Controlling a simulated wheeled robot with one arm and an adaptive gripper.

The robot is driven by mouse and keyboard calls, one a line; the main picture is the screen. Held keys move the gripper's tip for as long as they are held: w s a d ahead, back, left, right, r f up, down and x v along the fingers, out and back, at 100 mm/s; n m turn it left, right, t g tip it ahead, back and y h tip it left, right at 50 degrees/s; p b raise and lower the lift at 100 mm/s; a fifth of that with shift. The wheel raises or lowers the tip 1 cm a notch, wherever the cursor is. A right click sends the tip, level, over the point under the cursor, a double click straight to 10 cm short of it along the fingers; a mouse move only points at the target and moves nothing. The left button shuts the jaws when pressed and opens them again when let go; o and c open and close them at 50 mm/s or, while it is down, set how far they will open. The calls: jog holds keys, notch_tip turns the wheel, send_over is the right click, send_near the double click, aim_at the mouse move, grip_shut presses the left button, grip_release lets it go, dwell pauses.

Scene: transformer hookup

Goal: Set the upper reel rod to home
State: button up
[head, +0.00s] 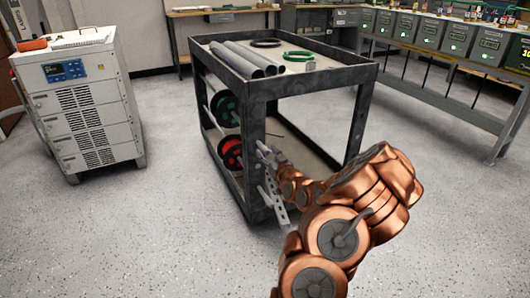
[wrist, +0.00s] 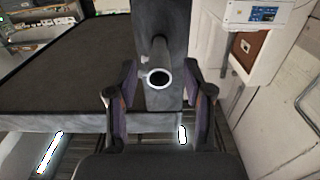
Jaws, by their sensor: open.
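The cart (head: 290,97) holds a green reel (head: 224,108) above a red reel (head: 231,153) on its left side, each on a pale rod. In the wrist view a grey tubular rod (wrist: 159,79) points its hollow, pale-rimmed end at me, in front of a dark post. I cannot tell for sure whether it is the upper one. My gripper (wrist: 161,74) is open, with one finger on each side of the rod end and visible gaps between. In the head view my arm reaches to the cart's near corner post, and the fingers are hard to make out.
Grey tubes (head: 250,58), a black coil (head: 265,43) and a green coil (head: 300,56) lie on the cart top. A white cabinet (head: 85,110) stands left. A bench with several grey boxes (head: 460,38) stands right. The floor (head: 120,225) in front is clear.

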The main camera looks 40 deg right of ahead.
jog(key=shift+x, duration=1.15)
grip_shut()
